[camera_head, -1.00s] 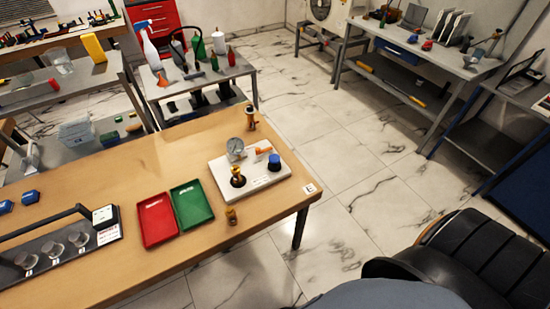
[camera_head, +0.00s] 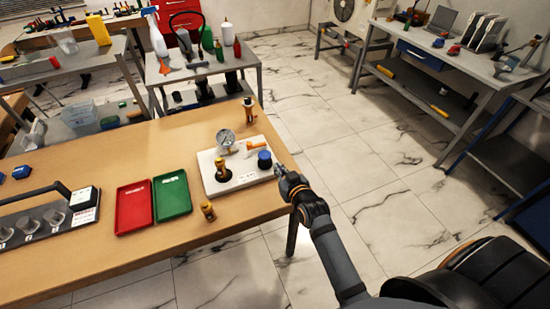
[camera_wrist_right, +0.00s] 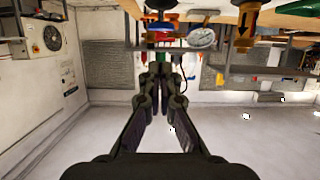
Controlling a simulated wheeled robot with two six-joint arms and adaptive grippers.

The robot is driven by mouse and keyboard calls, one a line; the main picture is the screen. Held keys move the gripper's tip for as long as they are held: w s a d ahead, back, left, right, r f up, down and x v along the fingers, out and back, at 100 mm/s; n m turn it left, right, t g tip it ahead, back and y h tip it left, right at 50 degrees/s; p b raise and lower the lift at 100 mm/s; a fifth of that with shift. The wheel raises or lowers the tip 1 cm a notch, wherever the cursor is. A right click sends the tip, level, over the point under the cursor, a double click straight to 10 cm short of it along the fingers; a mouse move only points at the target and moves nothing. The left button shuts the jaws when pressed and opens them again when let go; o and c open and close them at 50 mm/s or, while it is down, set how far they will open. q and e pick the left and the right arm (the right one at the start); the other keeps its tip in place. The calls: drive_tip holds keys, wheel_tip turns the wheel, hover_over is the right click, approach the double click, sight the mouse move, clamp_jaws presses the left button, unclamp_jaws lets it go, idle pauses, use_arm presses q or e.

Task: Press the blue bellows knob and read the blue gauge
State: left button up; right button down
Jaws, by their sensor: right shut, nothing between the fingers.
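The white gauge rig (camera_head: 211,181) sits near the right end of the wooden table. On it, in the head view, are a blue knob (camera_head: 265,159) at the right, a round dial gauge (camera_head: 226,138) at the back and a brass fitting (camera_head: 222,170) at the front left. My right gripper (camera_head: 281,168) is shut and empty, just right of the blue knob and apart from it. The right wrist view shows its fingers (camera_wrist_right: 160,72) together, with the blue knob (camera_wrist_right: 160,38) and gauge (camera_wrist_right: 202,38) beyond, upside down. The dial reading is too small to tell. My left gripper is not in view.
A red tray (camera_head: 134,207) and a green tray (camera_head: 173,195) lie left of the rig. A small brass piece (camera_head: 208,211) stands before it and another (camera_head: 249,110) behind it. The table's right edge is close to my right gripper.

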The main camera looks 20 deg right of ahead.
drive_tip(key=shift+w+r+t, duration=0.2)
drive_tip(key=shift+r, duration=0.45)
drive_tip(key=shift+w+r+t, duration=0.15)
drive_tip(key=shift+r+t, duration=0.05)
drive_tip(key=shift+r, duration=0.4)
hover_over(265, 155)
drive_tip(key=s, duration=0.2)
wheel_tip(265, 155, down, 2)
wheel_tip(265, 155, down, 3)
drive_tip(key=shift+s+d+f+p, duration=0.1)
drive_tip(key=shift+s+d+p, duration=0.05)
drive_tip(key=shift+p, duration=0.3)
drive_tip(key=shift+f, duration=0.65)
